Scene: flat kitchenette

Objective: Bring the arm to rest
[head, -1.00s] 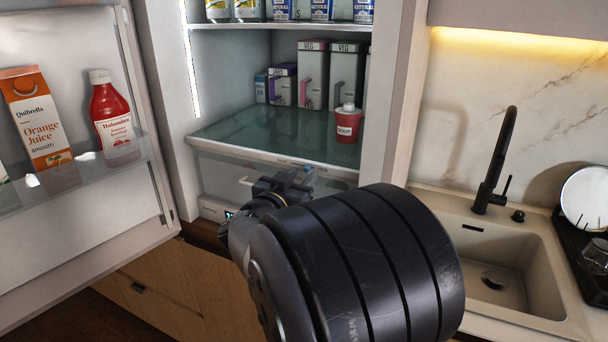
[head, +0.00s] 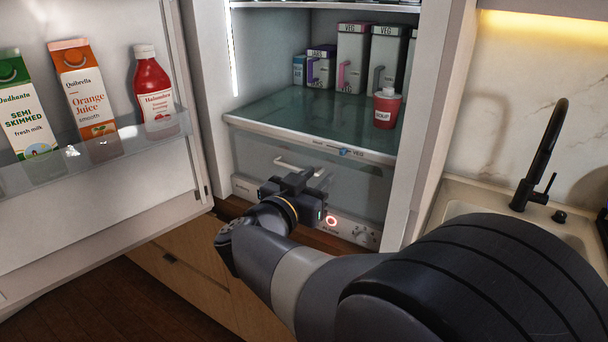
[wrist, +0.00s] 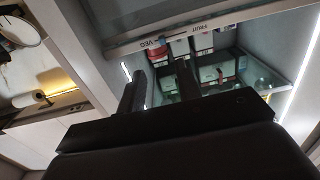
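My gripper (head: 300,182) is in front of the clear drawer at the bottom of the open fridge. It is just below and in front of the drawer's pale handle (head: 284,163), seemingly apart from it. In the wrist view, my gripper's two dark fingers (wrist: 160,82) stand apart with nothing held between them. That view looks past them at the fridge shelf, which appears upside down. My arm runs from the lower right of the head view and hides part of the counter and the lower cabinet.
The open fridge door (head: 100,215) stands at left, with milk (head: 27,118), orange juice (head: 86,92) and a red bottle (head: 153,88). A control panel (head: 360,233) lies below the drawer. Right are the sink and black tap (head: 540,155).

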